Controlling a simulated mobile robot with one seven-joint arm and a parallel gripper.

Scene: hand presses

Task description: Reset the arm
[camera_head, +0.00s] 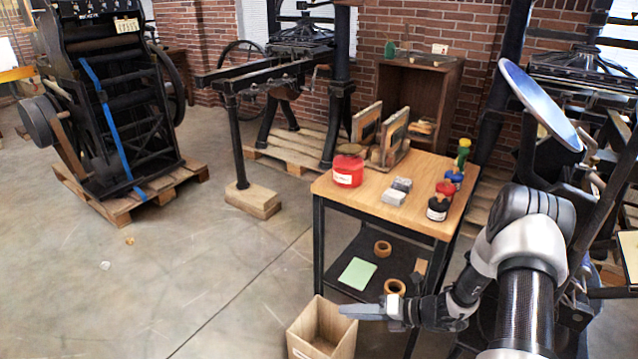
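My arm (528,258), white and black, rises from the lower right and bends over to the left. My gripper (360,311) is at the low end of it, pointing left, just beyond the table's near side. Its grey fingers are seen edge-on, over the right rim of an open wooden box (307,336) on the floor. I cannot tell whether they are apart or closed, or whether anything is between them.
A wooden-topped table (348,201) holds a red tin (347,170), grey blocks (394,197), small jars (438,208) and a wooden rack (395,138). Its lower shelf carries tape rolls (382,248). Presses (110,105) stand around.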

